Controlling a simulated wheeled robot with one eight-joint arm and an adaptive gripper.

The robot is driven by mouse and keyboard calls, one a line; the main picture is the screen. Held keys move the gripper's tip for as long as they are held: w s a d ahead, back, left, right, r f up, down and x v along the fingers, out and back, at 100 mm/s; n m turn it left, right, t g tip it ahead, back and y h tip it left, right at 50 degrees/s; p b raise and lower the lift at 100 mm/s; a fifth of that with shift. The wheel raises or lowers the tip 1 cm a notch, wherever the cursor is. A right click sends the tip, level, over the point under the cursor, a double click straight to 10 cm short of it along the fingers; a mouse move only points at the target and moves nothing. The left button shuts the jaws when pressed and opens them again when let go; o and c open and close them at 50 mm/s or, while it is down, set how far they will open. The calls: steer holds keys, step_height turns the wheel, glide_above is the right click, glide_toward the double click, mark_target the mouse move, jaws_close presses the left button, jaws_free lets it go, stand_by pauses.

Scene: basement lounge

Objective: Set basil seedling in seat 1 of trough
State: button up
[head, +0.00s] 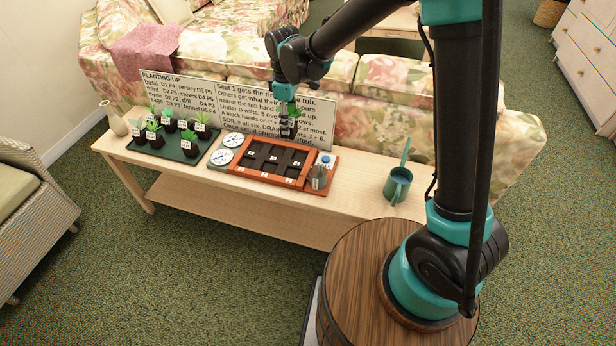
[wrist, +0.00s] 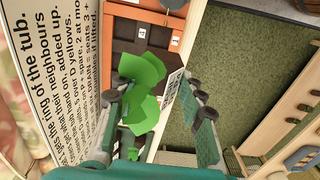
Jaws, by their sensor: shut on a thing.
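My gripper (head: 287,97) points down over the back right part of the trough and is shut on a seedling with broad green leaves. The held seedling (head: 291,122) has a dark pot with a white label too small to read; I take it as the basil. In the wrist view its leaves (wrist: 143,88) show between the two fingers (wrist: 158,112); its pot is mostly hidden. The trough (head: 231,170) is orange-brown with dark seats bearing small white number tags. I cannot tell whether the pot touches the trough.
A dark green tray (head: 172,151) with several labelled seedlings stands left on the bench (head: 350,193). Two white dials (head: 233,139) lie between tray and trough. A sign (head: 245,108) stands close behind. A grey tub (head: 318,178) and green watering can (head: 397,185) are at right.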

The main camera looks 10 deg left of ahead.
step_height(320, 180, down, 20)
steer(key=shift+d+r, duration=0.1)
stand_by(0.5)
steer(key=o, duration=1.2)
steer(key=shift+c, duration=0.2)
step_height(320, 180, up, 12)
steer(key=shift+d, duration=0.1)
